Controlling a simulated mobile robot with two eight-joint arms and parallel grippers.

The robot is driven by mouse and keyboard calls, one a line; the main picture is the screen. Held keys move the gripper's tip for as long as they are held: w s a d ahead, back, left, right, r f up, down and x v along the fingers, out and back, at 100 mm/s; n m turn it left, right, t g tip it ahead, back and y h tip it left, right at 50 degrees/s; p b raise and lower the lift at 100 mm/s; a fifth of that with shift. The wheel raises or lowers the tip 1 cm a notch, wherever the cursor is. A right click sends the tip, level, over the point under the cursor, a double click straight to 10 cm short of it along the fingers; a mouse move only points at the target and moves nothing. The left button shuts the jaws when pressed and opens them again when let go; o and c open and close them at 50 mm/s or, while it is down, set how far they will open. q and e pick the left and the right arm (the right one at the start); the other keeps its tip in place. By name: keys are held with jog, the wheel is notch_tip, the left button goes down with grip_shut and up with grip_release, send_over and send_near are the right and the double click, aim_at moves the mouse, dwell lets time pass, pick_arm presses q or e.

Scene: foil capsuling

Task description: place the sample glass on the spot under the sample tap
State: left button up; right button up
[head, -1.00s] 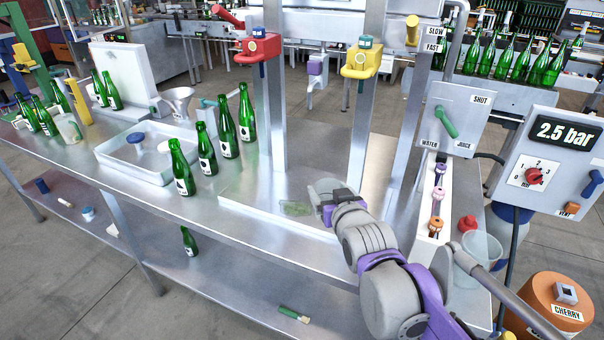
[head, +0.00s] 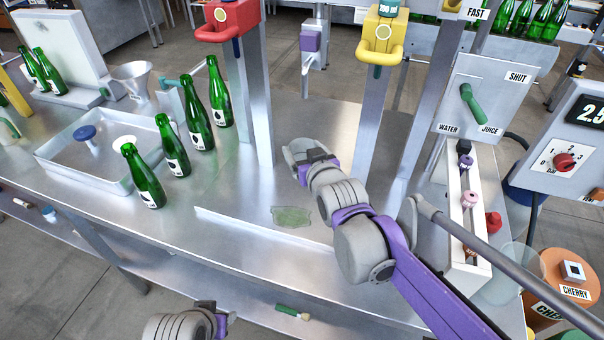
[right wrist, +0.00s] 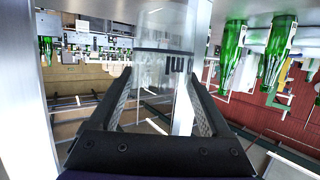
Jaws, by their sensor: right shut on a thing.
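My right gripper (head: 300,154) is shut on a clear sample glass (right wrist: 165,55), which stands between the two fingers in the right wrist view. In the head view the glass is hard to make out at the fingertips, over the steel bench between the two posts. A small purple fitting (head: 311,38) on a stand is behind; I cannot tell if it is the sample tap. No marked spot is clear to me. My left gripper (head: 216,312) is partly in view at the bottom edge, and its jaws are not clear.
A flat greenish patch (head: 292,217) lies on the bench in front of my right gripper. Green bottles (head: 198,115) stand left of the red tap (head: 232,14). The yellow tap (head: 382,34) is on the right post. A capsule rack (head: 462,205) is at right.

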jog(key=shift+f+b, duration=0.45)
jog(key=shift+f, duration=2.65)
jog(key=shift+f, duration=0.15)
jog(key=o, duration=1.2)
jog(key=shift+o, duration=0.2)
jog(key=shift+s+r, duration=0.15)
jog(key=shift+r, duration=0.1)
jog(key=p+v, duration=0.1)
jog(key=v, duration=1)
jog(key=shift+s+d, duration=0.25)
jog(key=shift+s, duration=0.05)
